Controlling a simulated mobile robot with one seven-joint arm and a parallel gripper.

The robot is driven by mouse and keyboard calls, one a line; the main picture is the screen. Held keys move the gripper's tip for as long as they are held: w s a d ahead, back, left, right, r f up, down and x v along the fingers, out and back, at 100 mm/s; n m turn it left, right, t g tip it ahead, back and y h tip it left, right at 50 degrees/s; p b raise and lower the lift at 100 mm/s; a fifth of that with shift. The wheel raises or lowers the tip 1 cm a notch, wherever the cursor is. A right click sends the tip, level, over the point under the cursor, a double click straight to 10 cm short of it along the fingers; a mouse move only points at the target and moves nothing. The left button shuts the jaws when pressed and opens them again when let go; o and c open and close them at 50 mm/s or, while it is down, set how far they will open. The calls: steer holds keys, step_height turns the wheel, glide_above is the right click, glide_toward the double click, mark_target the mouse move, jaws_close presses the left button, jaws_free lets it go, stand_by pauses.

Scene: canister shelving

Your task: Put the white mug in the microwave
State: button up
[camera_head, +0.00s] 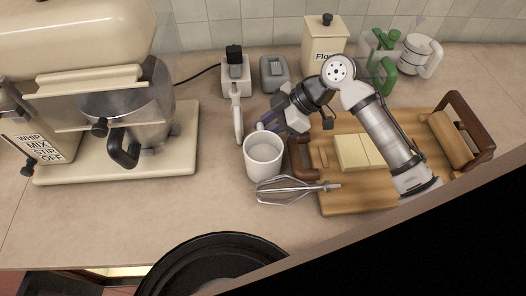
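The white mug (263,158) stands upright on the counter in the middle of the head view, left of a wooden board. It looks empty inside. My gripper (266,126) is at the mug's far side, close to its rim, with my arm reaching in from the right. The fingertips are small and partly hidden behind the mug and the wrist, so I cannot tell whether they are open or closed on it. No microwave is in view.
A whisk attachment (287,190) lies just in front of the mug. The wooden board (345,205) with pale blocks is to the right. A cream stand mixer (80,125) is at left, and a black pan (205,268) is at the front. Flour canister (323,45) stands behind.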

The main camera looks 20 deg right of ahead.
jaws_close()
steer(key=shift+r, duration=0.1)
stand_by(0.4)
